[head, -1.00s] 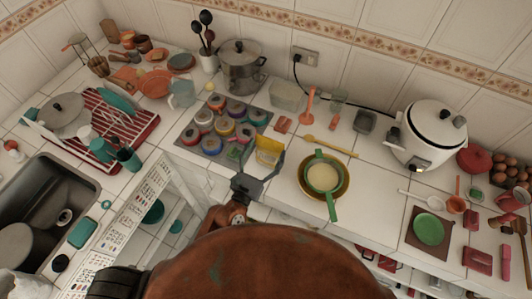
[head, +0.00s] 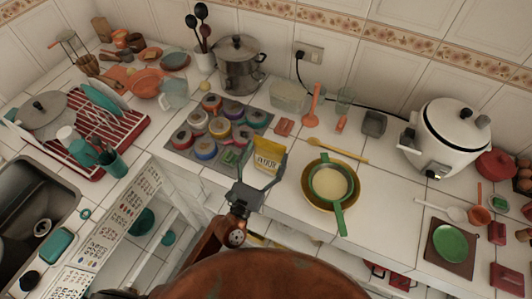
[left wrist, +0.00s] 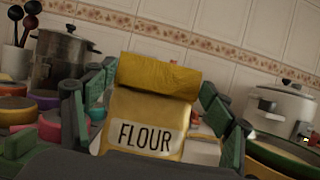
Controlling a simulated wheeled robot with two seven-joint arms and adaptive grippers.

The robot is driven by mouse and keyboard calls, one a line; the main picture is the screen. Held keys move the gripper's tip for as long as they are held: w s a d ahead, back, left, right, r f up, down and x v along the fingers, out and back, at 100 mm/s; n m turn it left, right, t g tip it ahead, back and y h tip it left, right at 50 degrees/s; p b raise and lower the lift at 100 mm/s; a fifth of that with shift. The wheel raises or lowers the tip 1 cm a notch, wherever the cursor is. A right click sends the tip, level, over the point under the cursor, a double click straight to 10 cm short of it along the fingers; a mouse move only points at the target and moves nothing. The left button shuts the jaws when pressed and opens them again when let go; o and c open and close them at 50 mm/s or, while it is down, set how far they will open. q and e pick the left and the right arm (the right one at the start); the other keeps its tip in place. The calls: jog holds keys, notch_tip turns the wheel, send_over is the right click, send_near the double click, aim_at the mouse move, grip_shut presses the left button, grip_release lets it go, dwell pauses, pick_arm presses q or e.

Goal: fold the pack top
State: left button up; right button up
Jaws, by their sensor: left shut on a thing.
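The yellow flour pack (head: 269,154) stands upright at the counter's front part, beside the burner plate. In the left wrist view the pack (left wrist: 148,115) shows its FLOUR label facing me, and its darker yellow top (left wrist: 158,77) lies as a thick folded flap over the upper front. My left gripper (head: 262,170) is shut on the pack, with one finger on each side of it. In the left wrist view its green finger links (left wrist: 150,108) flank the pack. The exact finger contact is hard to see. My right gripper is not in view.
Several coloured tins (head: 197,119) stand on the burner plate, left of the pack. A yellow pan (head: 318,200) with a green pan in it is to the right. A wooden spoon (head: 335,150) lies behind the pan. A white cooker (head: 450,137) stands at the back right.

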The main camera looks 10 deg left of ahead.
pick_arm(q)
jog(key=o, duration=1.2)
jog(key=shift+c, duration=0.2)
jog(key=v, duration=1.2)
jog(key=shift+c, duration=0.4)
